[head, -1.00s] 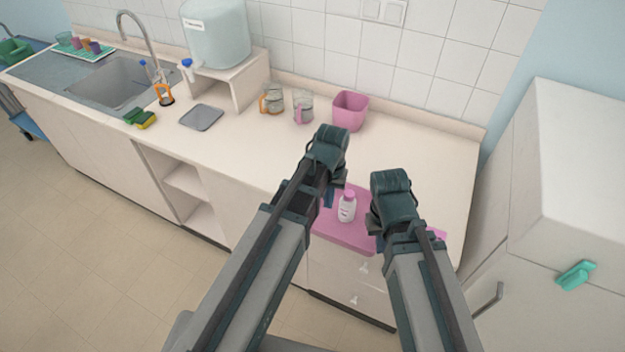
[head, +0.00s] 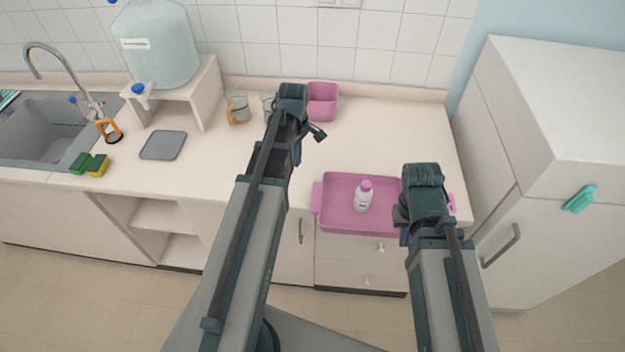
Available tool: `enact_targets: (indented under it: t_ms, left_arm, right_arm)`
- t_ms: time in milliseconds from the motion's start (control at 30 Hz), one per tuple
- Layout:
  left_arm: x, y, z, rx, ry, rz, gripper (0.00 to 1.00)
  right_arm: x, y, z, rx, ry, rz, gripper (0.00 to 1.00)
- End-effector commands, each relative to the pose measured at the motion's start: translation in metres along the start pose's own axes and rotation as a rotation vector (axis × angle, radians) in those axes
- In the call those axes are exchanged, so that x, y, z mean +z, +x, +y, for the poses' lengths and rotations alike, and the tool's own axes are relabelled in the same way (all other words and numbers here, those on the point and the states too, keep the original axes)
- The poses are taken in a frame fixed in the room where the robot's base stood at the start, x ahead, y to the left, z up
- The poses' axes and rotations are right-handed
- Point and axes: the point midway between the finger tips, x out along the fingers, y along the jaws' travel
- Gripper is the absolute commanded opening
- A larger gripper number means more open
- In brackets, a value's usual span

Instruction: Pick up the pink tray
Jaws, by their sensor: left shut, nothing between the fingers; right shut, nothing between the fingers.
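The pink tray (head: 338,221) lies on the counter near its front edge, with a handle at each short end. A white bottle with a pink cap (head: 363,197) stands upright in it. My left gripper (head: 308,143) is shut and empty, above the counter to the upper left of the tray in the head view. My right gripper (head: 403,226) is shut and empty, over the tray's right end. It hides part of that end; the right handle (head: 451,204) shows beside it. I cannot tell how high either gripper is above the tray.
A pink bin (head: 323,101) and glass mugs (head: 238,109) stand at the back. A grey plate (head: 163,145), sponges (head: 90,164), the sink (head: 45,135) and a water jug (head: 157,45) are left. A white fridge (head: 545,150) stands right. The counter's right rear is clear.

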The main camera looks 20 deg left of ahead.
Motion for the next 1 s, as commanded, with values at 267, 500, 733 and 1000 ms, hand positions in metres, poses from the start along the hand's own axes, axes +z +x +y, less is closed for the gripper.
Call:
enact_targets:
  t_ms: [267, 500, 733, 1000]
  left_arm:
    - [-0.006, 0.001, -0.001, 0.000, -0.043, 0.000, 0.00]
    - [-0.005, 0.013, -0.001, 0.000, -0.040, 0.000, 0.00]
    - [-0.005, 0.040, -0.001, 0.000, -0.039, 0.000, 0.00]
    - [-0.005, 0.079, -0.001, 0.000, -0.039, 0.000, 0.00]
  right_arm:
    - [0.000, 0.001, 0.000, 0.000, 0.000, 0.000, 0.00]
    - [-0.001, 0.013, -0.001, 0.000, -0.001, 0.000, 0.00]
    - [-0.002, 0.040, -0.004, 0.000, -0.002, 0.000, 0.00]
    - [-0.005, 0.079, -0.007, 0.000, 0.000, 0.000, 0.00]
